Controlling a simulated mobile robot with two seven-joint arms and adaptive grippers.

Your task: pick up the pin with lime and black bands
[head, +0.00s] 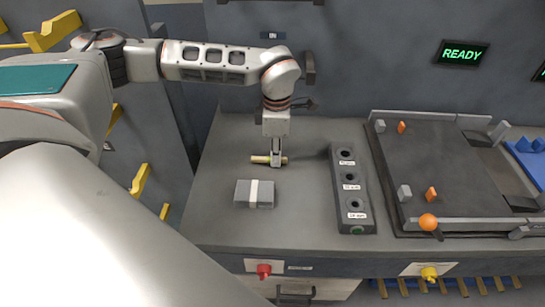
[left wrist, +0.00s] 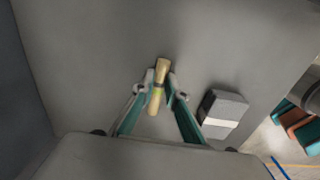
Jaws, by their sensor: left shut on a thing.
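The pin (left wrist: 158,82) is a pale wooden rod with a lime and a dark band near its middle, seen in the left wrist view between my fingertips. In the head view the pin (head: 262,159) lies roughly level at the grey worktop, left of the gauge block. My left gripper (head: 276,160) points down and is shut on the pin; it also shows in the left wrist view (left wrist: 158,88). I cannot tell whether the pin touches the worktop. My right gripper is not in view.
A grey box with a white band (head: 242,194) lies just in front of the pin. A dark block with several labelled holes (head: 369,221) stands to the right. The worktop (head: 300,222) between is clear.

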